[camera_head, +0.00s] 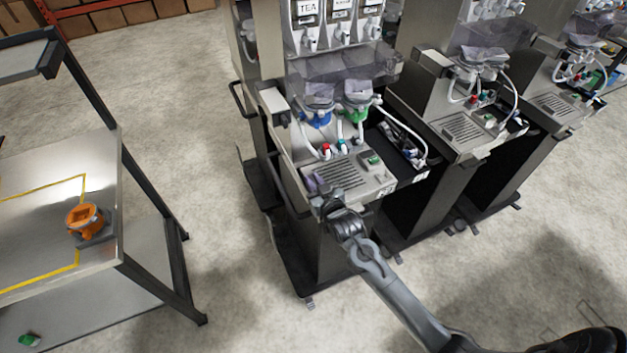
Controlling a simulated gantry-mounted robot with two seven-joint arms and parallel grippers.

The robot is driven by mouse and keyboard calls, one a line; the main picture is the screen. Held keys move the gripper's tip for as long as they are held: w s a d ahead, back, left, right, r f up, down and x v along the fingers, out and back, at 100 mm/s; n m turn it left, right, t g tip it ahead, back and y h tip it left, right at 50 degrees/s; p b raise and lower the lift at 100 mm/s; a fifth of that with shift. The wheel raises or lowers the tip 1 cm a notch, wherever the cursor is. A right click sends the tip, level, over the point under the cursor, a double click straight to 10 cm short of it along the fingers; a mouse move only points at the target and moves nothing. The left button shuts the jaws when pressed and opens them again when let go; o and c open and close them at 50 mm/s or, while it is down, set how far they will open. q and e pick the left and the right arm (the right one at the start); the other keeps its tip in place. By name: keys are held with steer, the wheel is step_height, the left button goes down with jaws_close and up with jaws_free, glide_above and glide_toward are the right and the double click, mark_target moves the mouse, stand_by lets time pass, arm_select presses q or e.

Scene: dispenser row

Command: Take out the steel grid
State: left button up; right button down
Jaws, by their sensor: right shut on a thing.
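The steel grid (343,173), a dark slatted plate, lies at the front of the nearest dispenser (293,143), left of a small green item. My right gripper (318,187) is at the grid's front left corner, its arm reaching in from the lower right. It is shut on the grid's edge; the fingertips are small and partly hidden by the wrist. The grid appears level with its surround; I cannot tell whether it is raised. My left gripper is not in view.
Blue and green valves (357,105) and hoses sit just behind the grid. More dispensers (470,125) stand to the right. A steel cart (105,210) on the left carries an orange part (84,219). Open floor (215,150) lies between the cart and dispenser.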

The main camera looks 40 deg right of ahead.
steer(key=shift+f+p+v, duration=0.15)
steer(key=shift+v, duration=0.75)
steer(key=shift+f+p+v, duration=0.1)
steer(key=shift+p+v, duration=0.05)
steer(key=shift+v, duration=0.75)
steer(key=f+p+v, duration=0.2)
steer(key=p+v, duration=0.3)
steer(key=v, duration=1)
steer(key=shift+p, duration=0.4)
steer(key=shift+s+f, duration=0.1)
steer(key=shift+s, duration=0.1)
